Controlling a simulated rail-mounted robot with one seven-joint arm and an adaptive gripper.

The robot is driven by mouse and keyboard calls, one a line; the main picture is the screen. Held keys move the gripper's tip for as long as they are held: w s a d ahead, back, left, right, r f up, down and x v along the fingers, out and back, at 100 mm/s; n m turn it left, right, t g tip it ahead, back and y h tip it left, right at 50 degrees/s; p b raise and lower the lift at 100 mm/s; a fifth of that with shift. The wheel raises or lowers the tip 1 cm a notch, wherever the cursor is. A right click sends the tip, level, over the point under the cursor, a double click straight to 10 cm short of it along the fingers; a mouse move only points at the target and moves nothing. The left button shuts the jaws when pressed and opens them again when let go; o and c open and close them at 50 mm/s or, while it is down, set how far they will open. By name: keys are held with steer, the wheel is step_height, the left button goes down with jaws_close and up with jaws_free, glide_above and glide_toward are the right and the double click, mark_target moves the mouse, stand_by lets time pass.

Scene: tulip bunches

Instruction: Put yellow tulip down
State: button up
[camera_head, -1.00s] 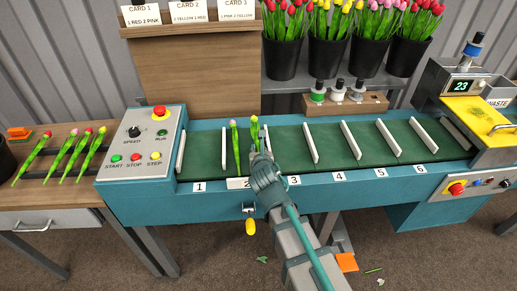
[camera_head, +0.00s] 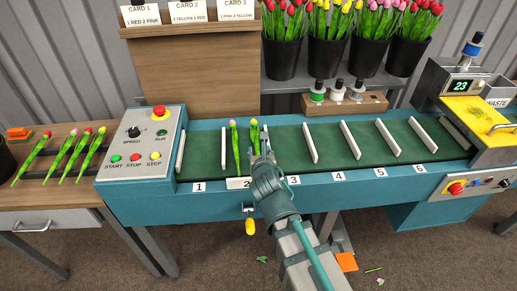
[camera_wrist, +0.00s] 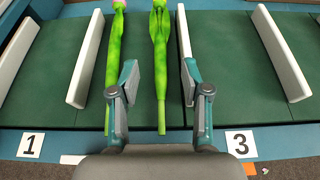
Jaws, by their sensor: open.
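The yellow tulip (camera_head: 254,135) lies on the green belt in the space above label 2, its stem pointing towards the front edge. In the wrist view its green stem and leaves (camera_wrist: 160,60) lie between my two fingers, and its bloom is mostly cut off at the top. My gripper (camera_head: 265,150) is open over the same space, and in the wrist view its fingers (camera_wrist: 159,80) stand apart on both sides of the stem. Another tulip (camera_head: 235,145) with a pinkish bloom lies to the left, roughly parallel, and it also shows in the wrist view (camera_wrist: 115,50).
White dividers (camera_head: 310,143) split the belt; one stands close to my right finger. The spaces to the right are empty. A control panel (camera_head: 143,143) stands at left, beside a wooden table with several tulips (camera_head: 75,155). Buckets of tulips (camera_head: 330,58) stand behind.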

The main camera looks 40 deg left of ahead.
steer(key=shift+v, duration=1.45)
